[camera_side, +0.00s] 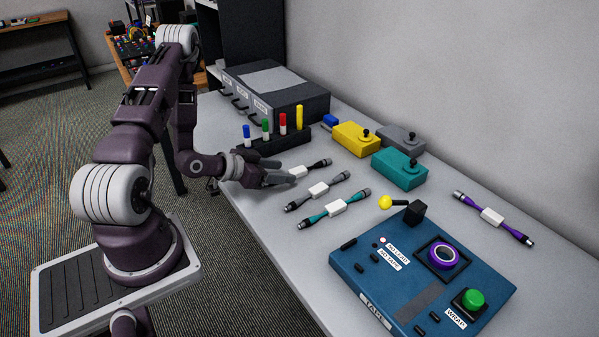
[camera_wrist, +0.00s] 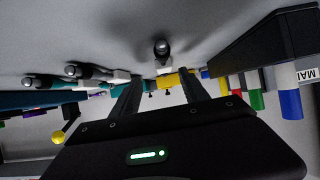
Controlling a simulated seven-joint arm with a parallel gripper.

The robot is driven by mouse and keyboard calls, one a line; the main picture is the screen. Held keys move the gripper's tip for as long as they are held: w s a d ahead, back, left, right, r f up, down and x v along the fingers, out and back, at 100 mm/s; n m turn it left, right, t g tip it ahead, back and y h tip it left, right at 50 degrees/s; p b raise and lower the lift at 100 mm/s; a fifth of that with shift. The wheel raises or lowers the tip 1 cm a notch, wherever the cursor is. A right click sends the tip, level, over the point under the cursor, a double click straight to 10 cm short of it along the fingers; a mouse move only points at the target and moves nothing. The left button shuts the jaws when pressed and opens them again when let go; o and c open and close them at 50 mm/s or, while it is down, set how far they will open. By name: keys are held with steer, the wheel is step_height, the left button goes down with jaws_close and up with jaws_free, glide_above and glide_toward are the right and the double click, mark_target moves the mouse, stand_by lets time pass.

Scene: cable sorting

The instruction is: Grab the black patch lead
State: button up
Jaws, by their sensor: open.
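The black patch lead (camera_side: 314,165) lies on the table with a white label around its middle, the farthest of three leads lying side by side. My gripper (camera_side: 283,178) is open and low over the table at the lead's near-left end, partly hiding it. In the wrist view, a dark round connector end (camera_wrist: 162,47) points toward the camera, just beyond and between the tips of my open gripper (camera_wrist: 161,77). Nothing is visibly held. I cannot tell whether the fingers touch the lead.
A grey lead (camera_side: 332,183) and a teal lead (camera_side: 318,217) lie close in front. A marker rack (camera_side: 272,143) stands just behind my gripper. A blue taping machine (camera_side: 400,290) and a purple lead (camera_side: 515,233) lie farther right.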

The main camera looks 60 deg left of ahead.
mark_target(297, 170)
steer(key=x, duration=0.5)
steer(key=shift+w+a+r, duration=0.1)
steer(key=shift+w+a, duration=0.25)
steer(key=shift+a, duration=0.05)
jaws_close()
